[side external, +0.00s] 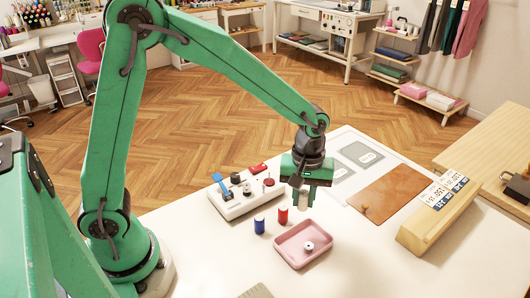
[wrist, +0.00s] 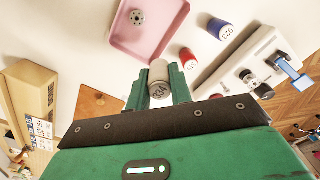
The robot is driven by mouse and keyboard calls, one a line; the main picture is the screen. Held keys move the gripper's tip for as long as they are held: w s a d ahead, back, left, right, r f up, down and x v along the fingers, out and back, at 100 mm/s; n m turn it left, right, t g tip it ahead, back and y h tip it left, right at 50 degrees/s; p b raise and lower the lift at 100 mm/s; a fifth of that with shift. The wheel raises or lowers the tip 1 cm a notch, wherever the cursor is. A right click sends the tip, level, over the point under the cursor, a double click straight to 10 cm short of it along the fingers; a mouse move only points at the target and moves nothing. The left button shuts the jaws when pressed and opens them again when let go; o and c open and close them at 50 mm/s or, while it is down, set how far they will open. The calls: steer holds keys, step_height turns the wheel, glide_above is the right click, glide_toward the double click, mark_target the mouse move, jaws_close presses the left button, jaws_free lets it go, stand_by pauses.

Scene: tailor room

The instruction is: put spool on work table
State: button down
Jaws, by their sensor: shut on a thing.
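My gripper (side external: 301,194) points down over the white work table (side external: 190,240), between the white rack and the brown leather sheet. It is shut on a pale grey-white spool (side external: 302,202). In the wrist view the spool (wrist: 158,76) sits between the two green fingers, its printed number partly readable. It looks upright in the side view. I cannot tell whether its lower end touches the table. A red spool (side external: 283,214) and a blue spool (side external: 260,224) stand to its left.
A pink tray (side external: 280,254) holding a small round metal piece stands in front of the gripper. A white rack (side external: 236,209) with tools lies behind left. A brown leather sheet (side external: 388,191) and a wooden block (side external: 425,229) lie to the right. Bare table lies front left.

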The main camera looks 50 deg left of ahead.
steer(key=w+a+f, duration=0.1)
steer(key=a, duration=0.1)
steer(key=w+a+f, duration=0.1)
steer(key=w+f, duration=0.1)
steer(key=w+a+f, duration=0.1)
steer(key=a, duration=0.1)
steer(key=shift+w+a+f, duration=0.15)
steer(key=shift+w+a, duration=0.05)
steer(key=shift+a, duration=0.1)
steer(key=shift+f, duration=2)
steer(key=shift+f, duration=0.1)
steer(key=c, duration=1.3)
jaws_free()
steer(key=shift+o, duration=0.2)
step_height(320, 180, up, 12)
